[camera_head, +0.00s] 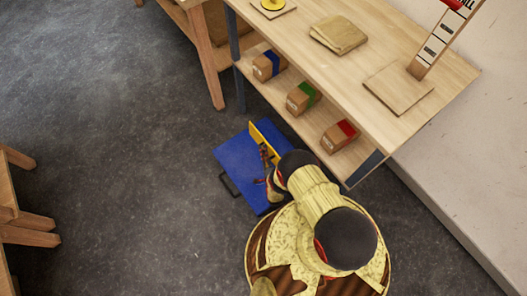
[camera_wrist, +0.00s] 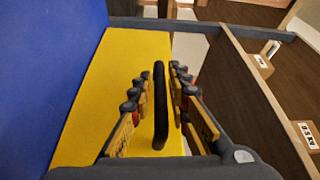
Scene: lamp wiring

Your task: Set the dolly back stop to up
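The blue dolly (camera_head: 228,152) rests on the floor before the shelf unit; its blue deck also fills the left of the wrist view (camera_wrist: 45,75). Its yellow back stop (camera_head: 258,135) rises from the deck on the shelf side; I cannot tell its exact angle. The yellow panel (camera_wrist: 95,85) shows large in the wrist view, with a black handle bar (camera_wrist: 160,105) in front. My gripper (camera_wrist: 160,72) has one finger on each side of this bar, with narrow gaps showing. In the head view my gripper (camera_head: 269,165) is at the stop, partly hidden by my arm.
The shelf unit (camera_head: 375,95) stands close behind the stop, with several banded boxes on its lower shelf, including a green-banded box (camera_head: 302,98). Wooden legs (camera_head: 28,228) stand at the left. The floor (camera_head: 120,190) left of the dolly is clear.

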